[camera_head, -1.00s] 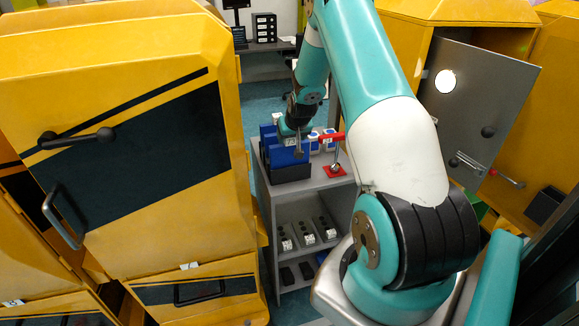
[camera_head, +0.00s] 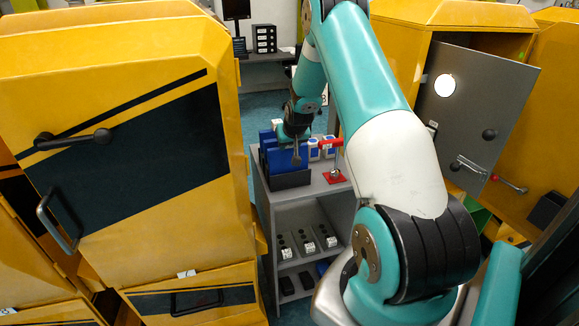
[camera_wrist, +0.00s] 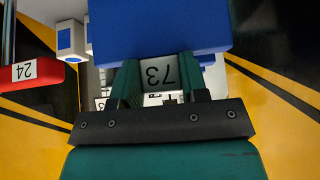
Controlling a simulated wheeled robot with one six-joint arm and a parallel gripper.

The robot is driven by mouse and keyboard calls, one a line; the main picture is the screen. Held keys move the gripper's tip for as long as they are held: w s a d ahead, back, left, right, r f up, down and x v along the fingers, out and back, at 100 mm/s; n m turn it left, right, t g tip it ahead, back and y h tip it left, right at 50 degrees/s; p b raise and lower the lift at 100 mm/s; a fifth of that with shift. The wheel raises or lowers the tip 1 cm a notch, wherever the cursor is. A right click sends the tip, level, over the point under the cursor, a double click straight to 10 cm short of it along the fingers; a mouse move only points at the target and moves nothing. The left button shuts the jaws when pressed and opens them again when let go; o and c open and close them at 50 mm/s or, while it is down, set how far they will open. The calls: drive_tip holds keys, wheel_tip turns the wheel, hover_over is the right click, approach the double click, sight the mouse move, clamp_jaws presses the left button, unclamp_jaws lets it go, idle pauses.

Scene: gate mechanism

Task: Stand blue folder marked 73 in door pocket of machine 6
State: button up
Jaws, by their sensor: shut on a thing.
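The blue folder marked 73 (camera_wrist: 160,28) fills the top of the wrist view, with its white 73 label between my fingers. My gripper (camera_wrist: 158,78) is shut on it at the label. In the head view my gripper (camera_head: 297,152) is over a dark holder (camera_head: 290,181) on a grey stand, where blue folders (camera_head: 282,160) show. I cannot tell whether the held folder is clear of the holder. At the right a machine has its grey door (camera_head: 472,105) swung open. A black pocket-like box (camera_head: 546,208) is low at the far right. No machine number 6 is readable.
A red-handled lever (camera_head: 333,143) on a red base stands right beside the holder; the wrist view shows a red part marked 24 (camera_wrist: 35,73). White-and-blue boxes (camera_head: 322,150) stand behind it. A large yellow machine (camera_head: 120,150) closes off the left side.

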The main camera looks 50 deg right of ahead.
drive_tip(key=shift+s+a+f, duration=0.15)
drive_tip(key=shift+s+f, duration=0.15)
drive_tip(key=shift+f, duration=0.3)
wheel_tip(320, 180, up, 13)
drive_tip(key=p, duration=0.7)
hover_over(289, 161)
drive_tip(key=shift+f, duration=0.15)
drive_tip(key=shift+r, duration=0.4)
drive_tip(key=s+a+r+b, duration=0.1)
drive_tip(key=s+a, duration=0.4)
drive_tip(key=s, duration=0.3)
drive_tip(key=shift+s, duration=0.25)
idle(0.4)
